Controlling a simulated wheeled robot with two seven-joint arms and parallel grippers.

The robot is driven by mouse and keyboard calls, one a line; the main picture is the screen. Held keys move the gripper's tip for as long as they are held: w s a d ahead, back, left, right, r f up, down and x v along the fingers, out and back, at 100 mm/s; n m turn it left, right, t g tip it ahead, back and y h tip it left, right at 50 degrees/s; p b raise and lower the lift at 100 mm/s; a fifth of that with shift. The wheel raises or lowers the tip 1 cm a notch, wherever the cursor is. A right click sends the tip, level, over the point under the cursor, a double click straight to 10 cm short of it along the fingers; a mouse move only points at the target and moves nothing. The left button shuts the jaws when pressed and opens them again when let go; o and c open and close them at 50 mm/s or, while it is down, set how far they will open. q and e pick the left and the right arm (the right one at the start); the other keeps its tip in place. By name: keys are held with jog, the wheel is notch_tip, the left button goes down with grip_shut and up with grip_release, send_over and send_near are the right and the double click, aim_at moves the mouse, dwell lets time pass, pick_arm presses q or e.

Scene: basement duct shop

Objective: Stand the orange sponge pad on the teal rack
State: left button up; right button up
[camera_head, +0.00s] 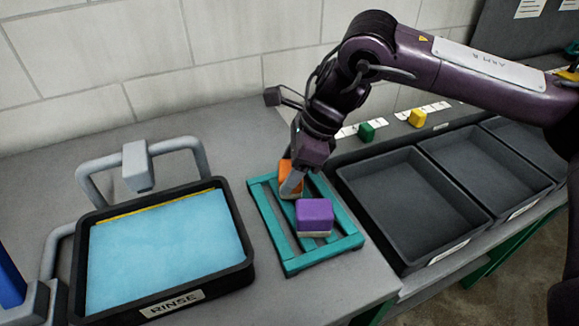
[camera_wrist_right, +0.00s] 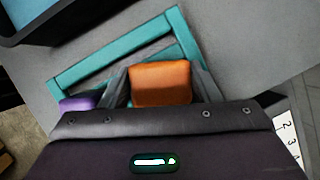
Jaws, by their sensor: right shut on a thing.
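The orange sponge pad (camera_head: 286,174) is at the far part of the teal rack (camera_head: 292,265), partly hidden behind my right gripper (camera_head: 292,186). In the right wrist view the pad (camera_wrist_right: 160,83) sits between the two fingers of my right gripper (camera_wrist_right: 160,88), which is shut on it. The teal rack (camera_wrist_right: 112,65) lies below the pad in that view. I cannot tell whether the pad touches the slats. A purple sponge pad (camera_head: 314,215) with a pale base stands on the near part of the rack. My left gripper is not in view.
A black tray labelled RINSE (camera_head: 247,268) with blue water stands left of the rack, a grey tap behind it. Empty dark trays (camera_head: 408,263) stand to the right. A green block (camera_head: 366,132) and a yellow block (camera_head: 417,118) sit behind them beside white labels.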

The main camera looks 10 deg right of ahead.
jog(key=o, duration=0.6)
jog(key=shift+o, duration=1.4)
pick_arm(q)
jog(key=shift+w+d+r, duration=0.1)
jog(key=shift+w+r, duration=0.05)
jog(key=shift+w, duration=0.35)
pick_arm(e)
jog(key=shift+r, duration=0.15)
jog(key=shift+d+r, duration=0.2)
jog(key=shift+r, duration=0.05)
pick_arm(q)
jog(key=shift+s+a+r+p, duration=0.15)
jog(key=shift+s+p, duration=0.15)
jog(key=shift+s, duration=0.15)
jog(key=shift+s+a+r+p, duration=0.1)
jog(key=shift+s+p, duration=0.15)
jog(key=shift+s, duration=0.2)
pick_arm(e)
jog(key=w+v, duration=0.1)
jog(key=v, duration=1)
jog(key=shift+s, duration=0.5)
